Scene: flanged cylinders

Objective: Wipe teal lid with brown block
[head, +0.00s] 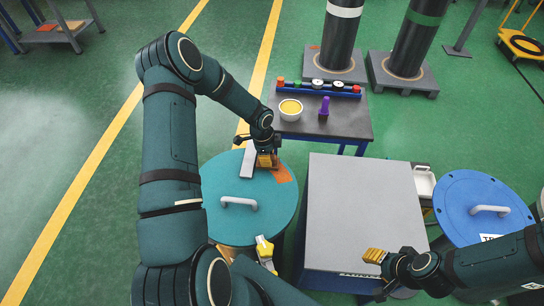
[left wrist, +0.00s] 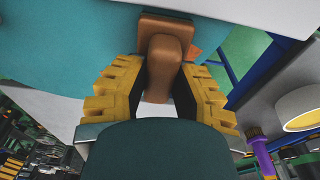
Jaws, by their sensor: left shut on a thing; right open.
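The teal lid (head: 225,180) is round, with a grey handle (head: 239,202), and covers a drum at the centre. An orange patch (head: 283,174) marks its far right part. My left gripper (head: 266,160) is over the lid's far edge, beside the patch. In the left wrist view, my left gripper (left wrist: 160,85) is shut on the brown block (left wrist: 166,28), gripping its raised grip. The teal lid (left wrist: 65,50) shows behind the block; whether they touch is unclear. My right gripper (head: 376,256) is open and empty over the front right of a grey-topped table.
The grey-topped table (head: 360,200) is bare. A blue lid (head: 470,200) is at the right. A yellow-and-white item (head: 265,250) is at the teal lid's front edge.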

